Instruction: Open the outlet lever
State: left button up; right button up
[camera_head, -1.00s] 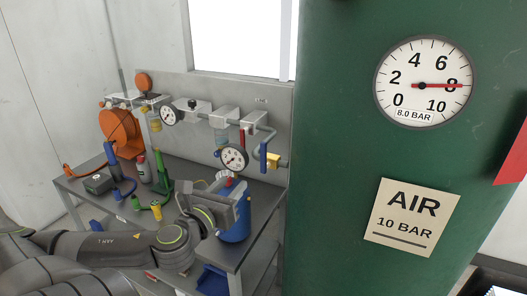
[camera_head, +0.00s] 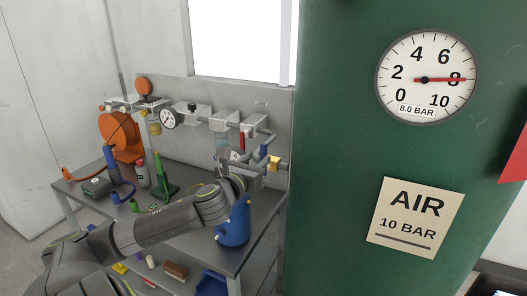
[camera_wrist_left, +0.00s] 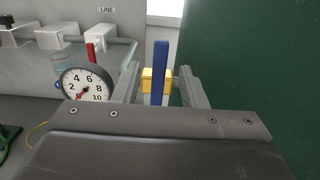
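A blue lever (camera_wrist_left: 159,72) stands upright in front of a yellow block (camera_wrist_left: 149,84) on the air line; it looks like the outlet lever. In the head view the lever (camera_head: 263,151) and the yellow block (camera_head: 274,163) are at the right end of the pipework, beside the green tank. My left gripper (camera_wrist_left: 158,82) is open, one finger on each side of the lever, with gaps visible on both sides. In the head view my left gripper (camera_head: 256,172) is partly hidden at the wrist. I cannot tell how deep the lever sits between the fingers. My right gripper is not in view.
A red lever (camera_wrist_left: 90,52) and a round gauge (camera_wrist_left: 84,84) are left of my fingers. The large green tank (camera_head: 335,200) stands close on the right. A blue jug (camera_head: 234,226) is on the bench below my wrist. An orange reel (camera_head: 117,130) stands at the left.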

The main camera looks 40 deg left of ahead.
aim_at(263, 153)
pick_arm(q)
jog(key=shift+p+x, duration=0.5)
jog(key=shift+x, duration=2.15)
grip_shut()
